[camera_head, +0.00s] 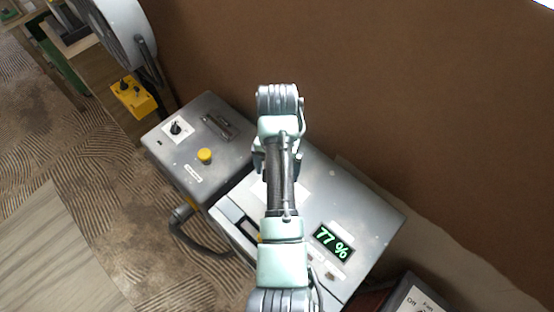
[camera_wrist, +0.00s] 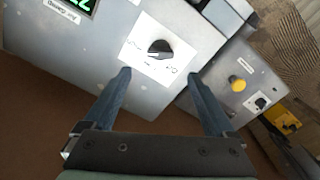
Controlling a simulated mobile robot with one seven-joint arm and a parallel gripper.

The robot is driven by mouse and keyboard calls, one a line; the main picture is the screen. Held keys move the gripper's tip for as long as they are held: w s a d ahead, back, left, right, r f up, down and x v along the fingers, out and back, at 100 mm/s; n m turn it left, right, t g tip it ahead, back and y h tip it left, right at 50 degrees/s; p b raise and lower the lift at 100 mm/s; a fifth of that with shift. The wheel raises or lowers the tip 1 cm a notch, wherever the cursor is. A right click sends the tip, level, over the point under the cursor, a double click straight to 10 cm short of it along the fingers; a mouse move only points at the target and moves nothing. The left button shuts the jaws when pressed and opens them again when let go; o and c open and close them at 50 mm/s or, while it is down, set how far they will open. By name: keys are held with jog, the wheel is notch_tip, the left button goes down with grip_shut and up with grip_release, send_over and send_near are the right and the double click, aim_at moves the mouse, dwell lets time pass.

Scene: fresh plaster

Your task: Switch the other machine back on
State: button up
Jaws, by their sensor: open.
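A grey machine with a green "77 %" display (camera_head: 333,242) stands in the middle of the head view. In the wrist view its black rotary knob (camera_wrist: 160,49) sits on a white plate; my arm hides the knob in the head view. A second grey machine (camera_head: 185,150) stands to its left, with a yellow button (camera_head: 205,155) and a black knob on a small white plate (camera_head: 176,128). The yellow button also shows in the wrist view (camera_wrist: 238,84). My gripper (camera_wrist: 160,77) is open and empty, its fingers apart on either side below the first knob, seemingly not touching it.
A yellow control box (camera_head: 133,97) and a round grey fan (camera_head: 122,32) are at upper left. A box marked "Off" and "Fan" (camera_head: 415,300) is at lower right. A dark hose (camera_head: 195,245) curves beside the machines. A brown wall (camera_head: 400,90) rises close behind them.

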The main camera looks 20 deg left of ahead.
jog(key=shift+r, duration=2.3)
jog(key=w+d+r+t+y, duration=0.1)
jog(key=w+r+t, duration=0.35)
jog(key=r, duration=0.55)
jog(key=w+d+r+t+y+b, duration=0.1)
jog(key=w+r+t, duration=0.35)
jog(key=r, duration=0.55)
jog(key=w+d+r+t+y, duration=0.15)
jog(key=w+r+t, duration=0.3)
jog(key=r, duration=0.45)
jog(key=s+d+r+t+h, duration=0.1)
jog(key=s+d+r+t, duration=0.2)
jog(key=s+r, duration=0.3)
jog(key=s+d+r+m+t+h, duration=0.1)
jog(key=s+d+r+t, duration=0.3)
jog(key=r, duration=0.8)
jog(key=s+d+r+t+h, duration=0.1)
jog(key=s+d+r+t, duration=0.2)
jog(key=s+r+t, duration=0.4)
notch_tip(320, 180, up, 3)
jog(key=shift+s+d+f+m+b, duration=0.1)
jog(key=shift+s+d+m+b, duration=0.25)
jog(key=shift+s, duration=0.5)
jog(key=shift+a+h, duration=0.1)
jog(key=shift+h, duration=0.15)
